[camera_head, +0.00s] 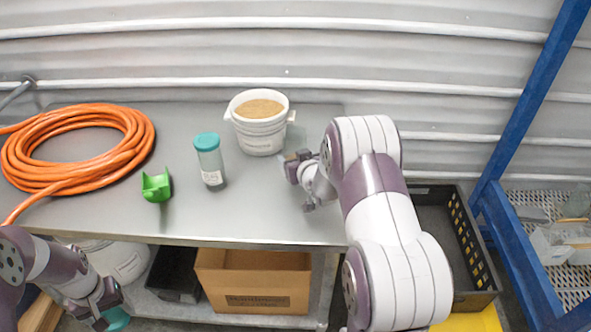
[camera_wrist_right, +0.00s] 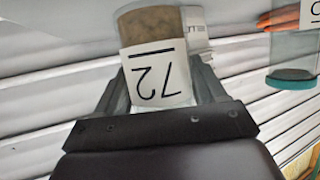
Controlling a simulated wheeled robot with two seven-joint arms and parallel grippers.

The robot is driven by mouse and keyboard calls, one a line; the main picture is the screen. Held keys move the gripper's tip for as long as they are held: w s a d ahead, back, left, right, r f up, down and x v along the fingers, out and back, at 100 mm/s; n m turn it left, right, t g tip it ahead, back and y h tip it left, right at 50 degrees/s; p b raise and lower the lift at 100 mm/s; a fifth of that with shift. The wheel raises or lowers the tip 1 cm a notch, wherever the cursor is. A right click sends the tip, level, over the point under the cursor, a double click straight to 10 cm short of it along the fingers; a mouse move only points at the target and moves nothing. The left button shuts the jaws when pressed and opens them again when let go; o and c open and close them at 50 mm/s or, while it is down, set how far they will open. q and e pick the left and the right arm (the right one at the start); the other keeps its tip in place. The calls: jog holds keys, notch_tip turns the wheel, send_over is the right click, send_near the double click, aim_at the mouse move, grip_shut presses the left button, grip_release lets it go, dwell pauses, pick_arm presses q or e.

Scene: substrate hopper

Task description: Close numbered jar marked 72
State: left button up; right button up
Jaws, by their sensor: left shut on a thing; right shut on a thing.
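A clear jar marked 72 (camera_wrist_right: 155,60) with brown material at its base shows in the right wrist view, its label upside down in the picture. My right gripper (camera_head: 297,165) is shut on this jar above the right part of the metal table; the fingers lie on both sides of it. The jar's mouth is hidden behind the gripper in the wrist view. A teal lid (camera_head: 116,320) is in my left gripper (camera_head: 108,305), which is shut on it at the lower left, in front of the table; the lid is partly hidden and cut by the frame edge.
Another jar with a teal lid (camera_head: 209,162) stands upright on the table (camera_head: 250,215). A white bucket of brown substrate (camera_head: 261,136), a green scoop (camera_head: 156,187) and an orange hose coil (camera_head: 75,180) are there too. A cardboard box (camera_head: 253,282) sits below. The table's front middle is clear.

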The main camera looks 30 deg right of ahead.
notch_tip(320, 180, down, 4)
jog(key=shift+r+p, duration=0.1)
jog(key=shift+p, duration=0.25)
jog(key=shift+f, duration=0.25)
jog(key=o, duration=1.5)
jog(key=shift+s+r, duration=0.2)
jog(key=shift+r, duration=0.05)
jog(key=v, duration=1.1)
jog(key=shift+s+b, duration=0.35)
jog(key=shift+a+r, duration=0.1)
jog(key=shift+a, duration=0.1)
